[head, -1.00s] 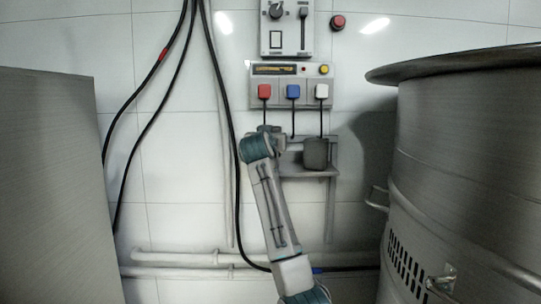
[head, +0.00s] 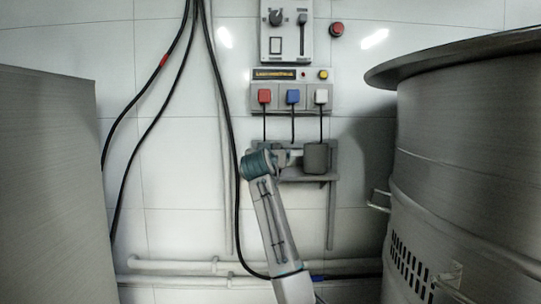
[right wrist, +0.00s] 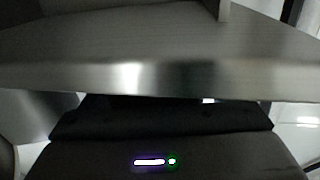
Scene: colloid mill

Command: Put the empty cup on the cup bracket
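A dark grey cup (head: 316,159) stands upright at the right part of the grey wall bracket (head: 308,177) in the head view. My left gripper (head: 291,156) is just left of the cup at about the same height, pointing toward it. Its fingers are small and partly merged with the bracket behind, so I cannot tell whether they are open or touch the cup. The inside of the cup is hidden. My right gripper is not in view; the right wrist view shows neither cup nor bracket.
A socket panel (head: 291,76) with red, blue and white plugs hangs above the bracket, cords dropping behind it. A large metal vessel (head: 470,160) stands right, a grey cabinet (head: 50,190) left. Black cables (head: 222,120) hang beside the arm. A metal edge (right wrist: 130,77) crosses the right wrist view.

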